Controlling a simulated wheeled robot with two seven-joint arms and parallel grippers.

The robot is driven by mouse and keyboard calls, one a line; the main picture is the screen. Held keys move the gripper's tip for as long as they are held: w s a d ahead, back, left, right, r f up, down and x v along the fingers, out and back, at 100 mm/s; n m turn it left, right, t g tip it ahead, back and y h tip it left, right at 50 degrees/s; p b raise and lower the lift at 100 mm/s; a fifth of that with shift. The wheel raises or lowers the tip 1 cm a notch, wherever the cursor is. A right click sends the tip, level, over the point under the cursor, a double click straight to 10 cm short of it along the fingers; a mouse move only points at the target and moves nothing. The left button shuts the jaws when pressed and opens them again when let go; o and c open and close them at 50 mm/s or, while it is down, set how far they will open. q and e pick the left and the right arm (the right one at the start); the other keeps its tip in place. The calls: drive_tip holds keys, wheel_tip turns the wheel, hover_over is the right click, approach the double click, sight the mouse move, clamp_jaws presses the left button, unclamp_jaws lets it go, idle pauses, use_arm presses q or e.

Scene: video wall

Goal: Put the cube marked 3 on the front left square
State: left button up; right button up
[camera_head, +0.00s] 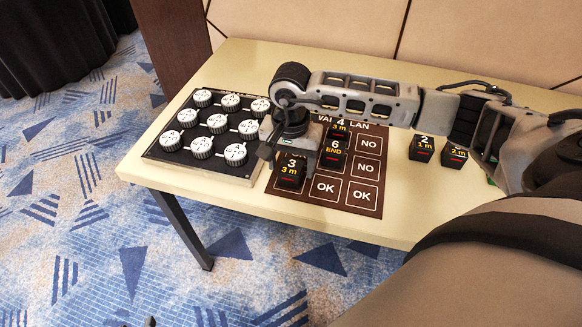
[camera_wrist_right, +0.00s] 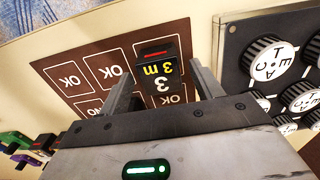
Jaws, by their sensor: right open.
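The cube covers most of that square. My right gripper (camera_head: 288,155) is just behind and over it in the head view. In the right wrist view the cube (camera_wrist_right: 161,66) lies between the two open fingers (camera_wrist_right: 163,88), with a gap visible on both sides.
Cubes marked 4 (camera_head: 338,130) and 6 (camera_head: 334,151) stand on the mat behind. A cube marked 2 (camera_head: 422,147) and another black cube (camera_head: 454,155) stand right of the mat. A knob panel (camera_head: 160,157) lies close on the left. The front squares marked OK are clear.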

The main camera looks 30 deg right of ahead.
sight(290, 166)
wheel_tip(290, 166, up, 9)
drive_tip(key=s+a+f+m+g+y, duration=0.1)
drive_tip(key=s+a+y, duration=0.25)
drive_tip(key=a, duration=0.45)
drive_tip(key=s+a+f+m+g+y, duration=0.1)
drive_tip(key=s+a+y, duration=0.1)
drive_tip(key=a+y, duration=0.35)
drive_tip(key=s+a+r+m+t+y, duration=0.1)
drive_tip(key=a+r+m+t+y, duration=0.2)
drive_tip(key=a+r+m+y, duration=0.45)
drive_tip(key=a+r+m+t+y, duration=0.25)
drive_tip(key=a+m+y, duration=0.2)
drive_tip(key=m, duration=0.65)
drive_tip(key=w+d+f+m+t+h, duration=0.25)
drive_tip(key=d+m+t+h, duration=0.35)
drive_tip(key=m, duration=0.5)
drive_tip(key=w+d+f+m+t+h, duration=0.1)
drive_tip(key=w+f+m+t+h, duration=0.15)
drive_tip(key=m+t, duration=0.75)
drive_tip(key=s+d+f+m+g+h, duration=0.3)
drive_tip(key=s+f+m+g+h, duration=0.1)
drive_tip(key=f+m, duration=0.5)
drive_tip(key=s+d+f+m+g+h, duration=0.3)
drive_tip(key=s+f+m+g+h, duration=0.2)
drive_tip(key=f+m, duration=0.4)
drive_tip(key=shift+s+d+f+b, duration=0.3)
drive_tip(key=shift+s+f, duration=0.25)
drive_tip(key=shift+s, duration=0.25)
